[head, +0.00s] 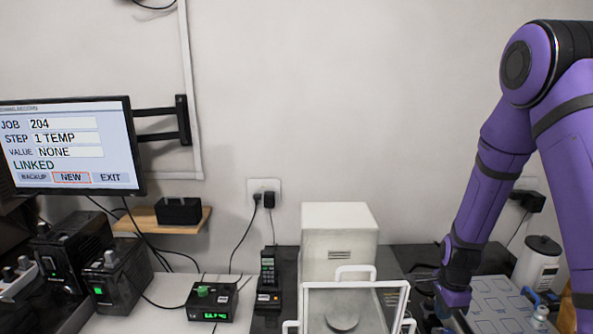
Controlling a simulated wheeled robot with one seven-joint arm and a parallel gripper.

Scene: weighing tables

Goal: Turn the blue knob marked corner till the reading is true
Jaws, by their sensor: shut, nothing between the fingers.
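No blue knob marked corner can be made out in the head view. A balance (340,232) with a pale housing stands at the lower middle. Its clear draft shield (345,272) surrounds a round pan (343,322), cut off near the bottom edge. The balance's front and any reading on it are below the picture. A small black box (230,299) at left has a green knob and lit green digits, too small to read surely. My purple arm comes down at right; its wrist is right of the shield, and the fingers are not in view.
A monitor (70,148) on a wall bracket reads job 204, step 1 TEMP, value NONE, LINKED. A handset (268,275) stands left of the balance. A wooden shelf (147,222) holds a black box. A white canister (537,263) and a panelled tray (497,298) are at right.

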